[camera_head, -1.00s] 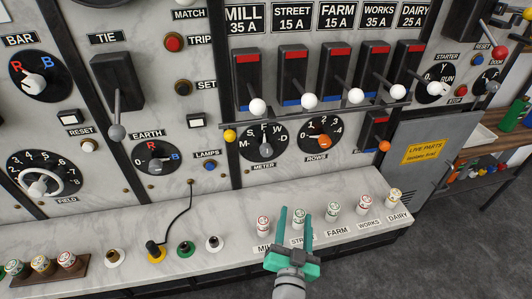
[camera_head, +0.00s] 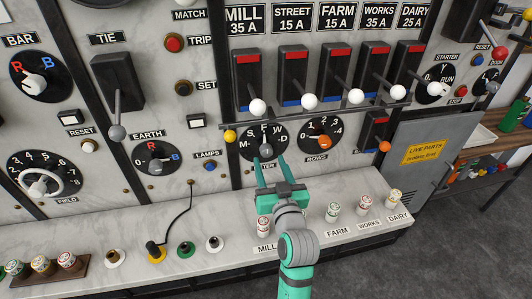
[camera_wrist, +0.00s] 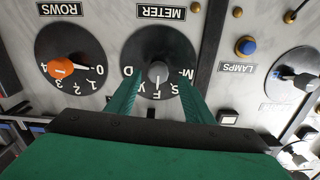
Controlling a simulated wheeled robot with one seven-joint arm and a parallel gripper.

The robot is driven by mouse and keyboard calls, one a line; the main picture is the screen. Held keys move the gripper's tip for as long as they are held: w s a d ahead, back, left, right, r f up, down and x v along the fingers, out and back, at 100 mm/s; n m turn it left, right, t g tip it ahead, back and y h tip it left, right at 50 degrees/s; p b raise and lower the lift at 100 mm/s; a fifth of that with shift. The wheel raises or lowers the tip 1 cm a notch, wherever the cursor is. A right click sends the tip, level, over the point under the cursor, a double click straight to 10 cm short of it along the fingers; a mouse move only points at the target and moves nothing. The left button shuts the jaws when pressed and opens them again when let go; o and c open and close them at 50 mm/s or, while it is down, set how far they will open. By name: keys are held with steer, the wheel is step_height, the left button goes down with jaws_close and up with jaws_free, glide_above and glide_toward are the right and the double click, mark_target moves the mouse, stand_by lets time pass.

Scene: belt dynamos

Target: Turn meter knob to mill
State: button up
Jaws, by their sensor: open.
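The meter knob (camera_head: 265,148) is a small grey knob on a black dial marked M, S, F, W and D, below the breaker row. In the wrist view, which is upside down, the knob (camera_wrist: 158,72) has its pointer toward F. My gripper (camera_head: 269,160) is open at the dial, its green fingers reaching up from below. In the wrist view my gripper (camera_wrist: 158,62) has one finger on each side of the knob, with gaps between; I cannot tell how close the tips are in depth.
The orange rows knob (camera_head: 321,141) is just right of the meter dial. White-tipped breaker levers (camera_head: 310,101) hang above, near a dark rail (camera_head: 300,117). Labelled fuses (camera_head: 333,212) stand on the marble ledge (camera_head: 190,265) below. A black cable (camera_head: 183,215) hangs left.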

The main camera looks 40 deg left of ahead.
mark_target(267, 154)
steer(key=shift+x, duration=2.85)
steer(key=shift+w, duration=0.1)
steer(key=c, duration=1.1)
